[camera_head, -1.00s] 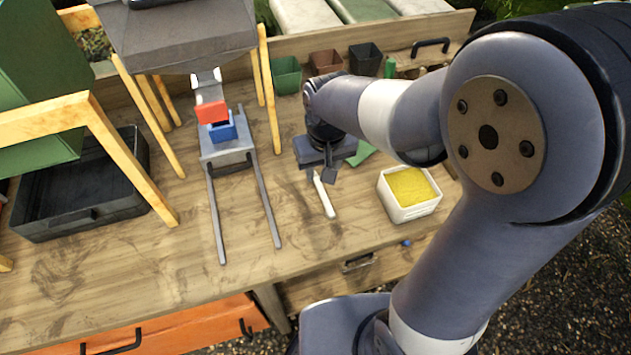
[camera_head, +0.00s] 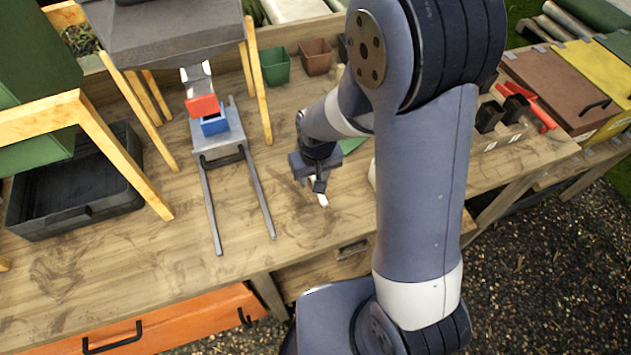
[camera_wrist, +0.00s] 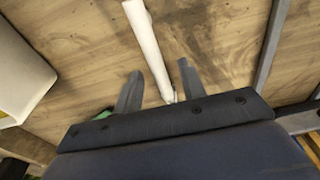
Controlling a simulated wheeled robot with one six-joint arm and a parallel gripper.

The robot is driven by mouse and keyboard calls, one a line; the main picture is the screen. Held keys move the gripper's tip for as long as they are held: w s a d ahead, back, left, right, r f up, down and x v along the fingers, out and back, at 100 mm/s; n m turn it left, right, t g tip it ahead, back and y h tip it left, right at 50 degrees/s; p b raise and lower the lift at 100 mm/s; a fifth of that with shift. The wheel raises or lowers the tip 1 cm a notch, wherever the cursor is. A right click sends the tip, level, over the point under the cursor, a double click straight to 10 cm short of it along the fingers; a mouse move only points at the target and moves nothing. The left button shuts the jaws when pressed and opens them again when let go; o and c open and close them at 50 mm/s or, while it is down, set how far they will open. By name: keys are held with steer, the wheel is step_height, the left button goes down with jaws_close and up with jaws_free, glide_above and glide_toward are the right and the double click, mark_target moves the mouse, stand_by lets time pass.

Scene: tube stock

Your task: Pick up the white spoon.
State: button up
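The white spoon lies on the wooden bench; its pale end (camera_head: 322,199) shows just below my gripper (camera_head: 314,184) in the head view, and the rest is hidden by the gripper. In the wrist view the white spoon (camera_wrist: 147,38) runs from the top edge down between the two dark fingers of my gripper (camera_wrist: 159,68). The fingers are apart, with bare wood visible on both sides of the spoon. The spoon's near end lies close to the gripper's body, partly hidden.
A white box (camera_wrist: 18,70) stands left of the spoon in the wrist view. A grey stand with long rails (camera_head: 207,207) holds a blue bin (camera_head: 214,125) to the left. Green (camera_head: 274,67) and brown (camera_head: 316,57) pots stand behind. A black tray (camera_head: 70,190) is far left.

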steer(key=shift+f, duration=0.15)
steer(key=shift+c, duration=0.5)
jaws_close()
